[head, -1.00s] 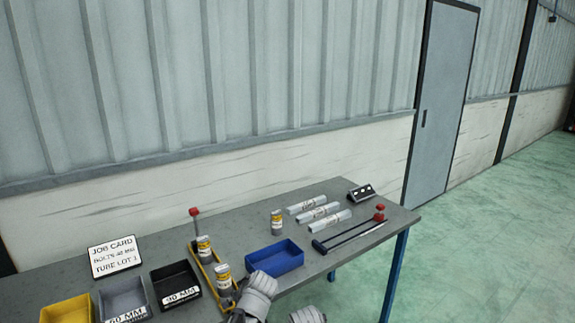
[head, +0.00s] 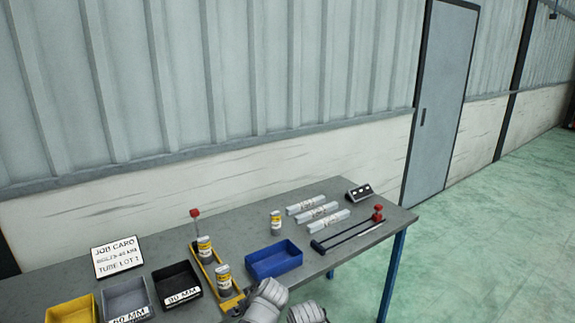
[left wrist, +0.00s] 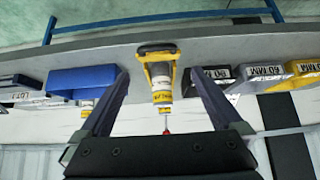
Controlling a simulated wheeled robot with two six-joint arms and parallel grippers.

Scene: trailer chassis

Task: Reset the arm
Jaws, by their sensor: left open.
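My left gripper (left wrist: 158,78) shows in the left wrist view as two dark fingers spread wide, with nothing held between them. Beyond the fingertips a yellow tray (left wrist: 157,50) with cans (left wrist: 162,95) stands on the bench, apart from the fingers as far as I can tell. In the head view, pale grey parts of my own arms show at the bottom edge, near the front of the bench. No fingertips can be made out there. My right gripper is not seen.
The grey bench (head: 230,213) carries a yellow tray (head: 206,262) with cans, a blue bin (head: 273,260), a black bin (head: 178,284), a grey bin (head: 126,299), a yellow bin (head: 72,311), a job card (head: 117,257), pale tubes (head: 317,210) and a red-ended tool (head: 347,235).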

